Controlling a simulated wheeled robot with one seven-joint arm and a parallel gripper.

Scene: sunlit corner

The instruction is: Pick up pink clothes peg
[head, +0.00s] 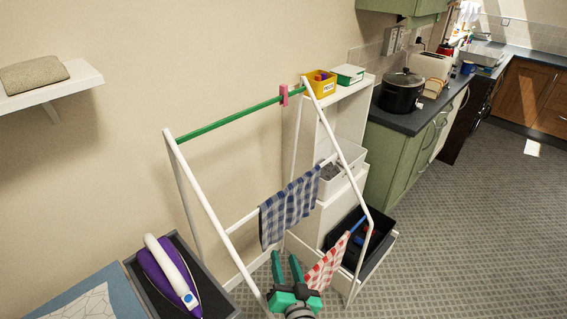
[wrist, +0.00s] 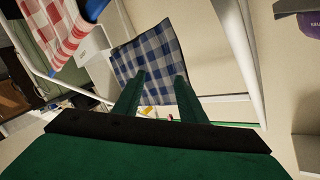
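The pink clothes peg (head: 284,95) is clipped upright on the green top rail (head: 230,122) of a white drying rack (head: 208,206), near the rail's right end. My gripper (head: 284,256) is well below the peg, low in front of the rack. Its two green fingers are apart with nothing between them. In the wrist view my gripper (wrist: 160,77) is also open, with the blue checked cloth behind its fingertips. A small red spot shows low between the fingers there; I cannot tell whether it is the peg.
A blue checked cloth (head: 290,208) and a red checked cloth (head: 327,267) hang on the rack near my gripper. A shelf unit (head: 327,135) with a yellow box (head: 320,87) stands behind the rail's right end. A purple iron (head: 168,270) sits at lower left. Open floor (head: 460,240) lies right.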

